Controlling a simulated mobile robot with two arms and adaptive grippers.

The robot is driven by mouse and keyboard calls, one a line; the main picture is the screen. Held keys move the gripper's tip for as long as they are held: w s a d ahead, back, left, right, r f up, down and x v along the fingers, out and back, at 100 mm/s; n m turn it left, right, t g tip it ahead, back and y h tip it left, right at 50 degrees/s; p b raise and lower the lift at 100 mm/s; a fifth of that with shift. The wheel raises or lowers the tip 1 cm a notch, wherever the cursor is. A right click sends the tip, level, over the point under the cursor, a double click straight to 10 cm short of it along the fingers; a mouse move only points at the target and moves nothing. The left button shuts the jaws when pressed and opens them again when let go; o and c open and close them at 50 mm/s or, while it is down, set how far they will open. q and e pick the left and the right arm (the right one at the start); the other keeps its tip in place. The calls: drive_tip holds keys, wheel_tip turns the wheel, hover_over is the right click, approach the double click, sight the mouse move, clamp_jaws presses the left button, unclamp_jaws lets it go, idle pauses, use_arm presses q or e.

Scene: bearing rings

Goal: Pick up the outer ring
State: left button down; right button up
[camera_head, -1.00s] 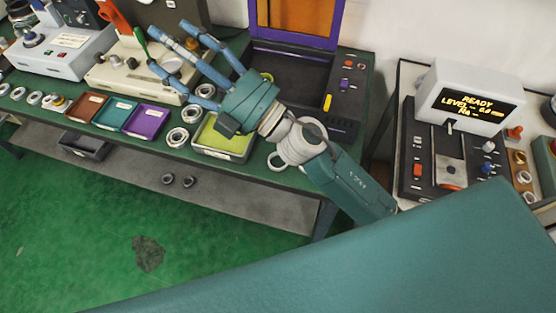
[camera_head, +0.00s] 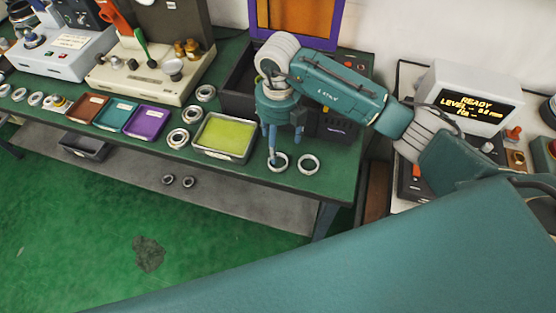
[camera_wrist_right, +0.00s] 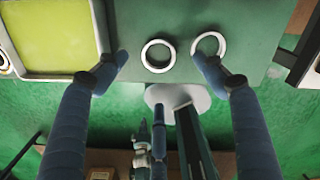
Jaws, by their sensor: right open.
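Two pale metal rings lie flat, side by side, on the green table near its front edge. The left ring (camera_head: 277,162) has a thicker wall and also shows in the right wrist view (camera_wrist_right: 146,55). The right ring (camera_head: 308,156) looks thinner and also shows in the wrist view (camera_wrist_right: 209,34). I cannot tell for certain which is the outer ring. My right gripper (camera_head: 282,145) points down above the left ring, fingers spread and empty. In the wrist view, its side fingers flank the left ring, and the right fingertip overlaps the right ring's edge. My left gripper is out of view.
A yellow-lined tray (camera_head: 196,148) stands just left of the rings. Several more rings, a purple tray (camera_head: 147,123) and other small trays lie farther left. A dark machine with a purple frame (camera_head: 337,22) stands behind my right gripper. The table's front edge is close.

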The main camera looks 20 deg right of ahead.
sight(278, 160)
wheel_tip(278, 160, down, 3)
drive_tip(key=shift+f, duration=0.15)
wheel_tip(278, 160, down, 5)
drive_tip(key=p, duration=0.3)
drive_tip(key=shift+a, duration=0.1)
drive_tip(key=shift+f, duration=0.2)
drive_tip(key=c, duration=1.3)
drive_tip(key=shift+r, duration=0.1)
